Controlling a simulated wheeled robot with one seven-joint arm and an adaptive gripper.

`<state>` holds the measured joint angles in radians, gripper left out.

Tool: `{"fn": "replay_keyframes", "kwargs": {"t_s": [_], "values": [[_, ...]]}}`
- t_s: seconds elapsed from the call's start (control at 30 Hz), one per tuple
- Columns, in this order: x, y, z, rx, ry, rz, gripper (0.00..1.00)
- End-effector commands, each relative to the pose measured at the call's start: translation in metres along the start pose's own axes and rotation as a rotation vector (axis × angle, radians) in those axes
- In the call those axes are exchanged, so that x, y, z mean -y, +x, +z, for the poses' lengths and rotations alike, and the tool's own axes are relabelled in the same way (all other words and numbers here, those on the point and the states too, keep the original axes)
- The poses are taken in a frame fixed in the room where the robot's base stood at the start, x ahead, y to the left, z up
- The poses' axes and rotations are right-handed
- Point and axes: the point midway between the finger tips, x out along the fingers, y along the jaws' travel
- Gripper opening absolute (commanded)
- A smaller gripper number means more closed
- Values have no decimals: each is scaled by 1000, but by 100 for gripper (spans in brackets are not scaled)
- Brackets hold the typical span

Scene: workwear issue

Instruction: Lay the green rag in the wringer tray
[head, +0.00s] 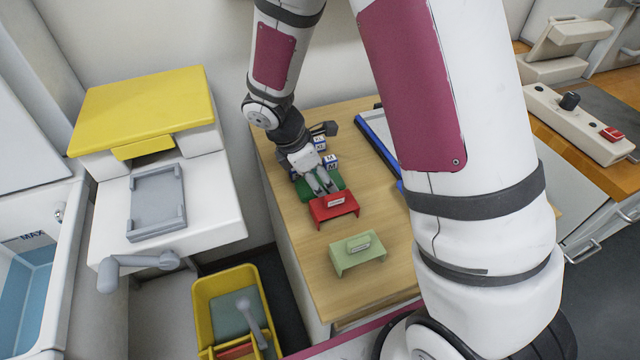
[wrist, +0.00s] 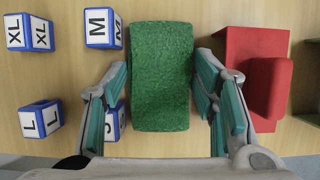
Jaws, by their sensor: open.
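The green rag (wrist: 162,95) looks like a thick, rough-textured folded pad lying on the wooden table. In the head view the rag (head: 305,192) is partly hidden under my gripper (head: 322,188). In the wrist view my gripper (wrist: 160,72) is open, with one finger on each side of the rag; I cannot tell whether either finger touches it. The grey wringer tray (head: 157,200) is empty, on the white unit with the yellow top, to the left of the table in the head view.
A pale green stand (head: 358,250) is nearer. A yellow bucket (head: 205,290) stands below the wringer.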

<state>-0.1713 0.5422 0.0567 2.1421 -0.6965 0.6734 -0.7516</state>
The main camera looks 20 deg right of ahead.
Motion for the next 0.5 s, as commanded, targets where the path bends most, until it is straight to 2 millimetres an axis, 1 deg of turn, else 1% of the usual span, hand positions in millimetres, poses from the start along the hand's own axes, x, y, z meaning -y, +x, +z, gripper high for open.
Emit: {"fn": "replay_keyframes", "kwargs": {"t_s": [0.27, 0.3, 0.37, 0.4, 0.47, 0.5], "values": [[0, 2, -1, 0, 0, 0, 53], [0, 2, -1, 0, 0, 0, 44], [0, 2, -1, 0, 0, 0, 31], [0, 2, -1, 0, 0, 0, 22], [0, 2, -1, 0, 0, 0, 20], [0, 2, -1, 0, 0, 0, 16]]}}
